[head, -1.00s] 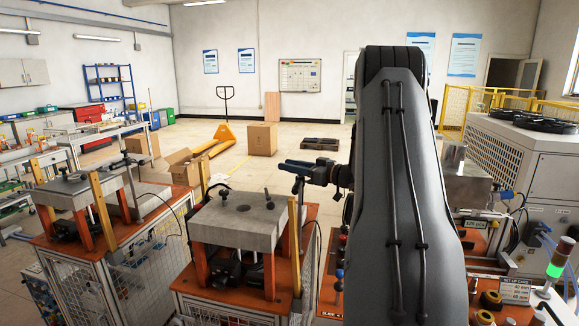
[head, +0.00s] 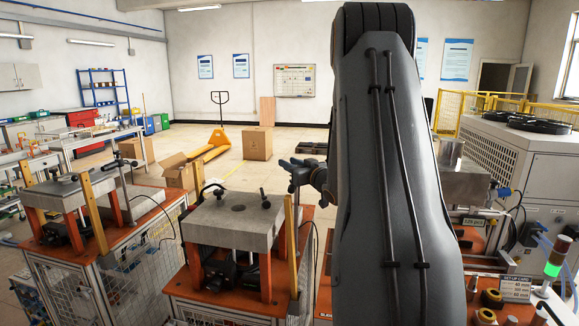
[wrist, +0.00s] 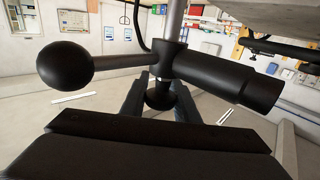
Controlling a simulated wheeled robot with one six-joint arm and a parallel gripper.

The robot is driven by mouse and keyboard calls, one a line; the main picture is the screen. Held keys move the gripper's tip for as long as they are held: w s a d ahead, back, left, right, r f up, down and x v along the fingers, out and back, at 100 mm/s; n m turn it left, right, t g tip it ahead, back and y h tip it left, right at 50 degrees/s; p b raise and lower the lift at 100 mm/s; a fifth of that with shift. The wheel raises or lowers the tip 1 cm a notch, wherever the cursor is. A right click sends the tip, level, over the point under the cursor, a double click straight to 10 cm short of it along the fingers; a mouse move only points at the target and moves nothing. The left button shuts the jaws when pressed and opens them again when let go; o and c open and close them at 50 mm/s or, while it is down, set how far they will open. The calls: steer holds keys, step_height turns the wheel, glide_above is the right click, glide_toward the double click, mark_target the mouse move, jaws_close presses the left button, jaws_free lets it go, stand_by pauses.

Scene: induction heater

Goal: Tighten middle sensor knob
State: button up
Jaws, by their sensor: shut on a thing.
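In the wrist view a black clamp (wrist: 168,60) sits on a grey upright post (wrist: 174,20). A ball-ended black arm (wrist: 64,66) reaches left from it, and a thick black cylinder, apparently the sensor (wrist: 228,83), reaches right. A small black knob (wrist: 160,96) hangs below the clamp. My gripper (wrist: 159,92) is shut on this knob, one finger on each side. In the head view my gripper (head: 300,172) is small, beside the middle press (head: 238,222) at its right; my own arm hides part of it, and the knob cannot be made out there.
A second press (head: 68,192) stands at the left. A grey machine (head: 530,165) with a set-up card and a green-lit lamp (head: 552,268) stand at the right. In the wrist view a grey plate edge (wrist: 280,20) is close at upper right. Boxes and a pallet truck (head: 215,148) stand behind.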

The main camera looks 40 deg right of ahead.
steer(key=o, duration=1)
steer(key=s+b, duration=0.2)
steer(key=s, duration=0.6)
steer(key=shift+a+b, duration=0.35)
steer(key=shift+b, duration=0.05)
steer(key=shift+w+a, duration=0.1)
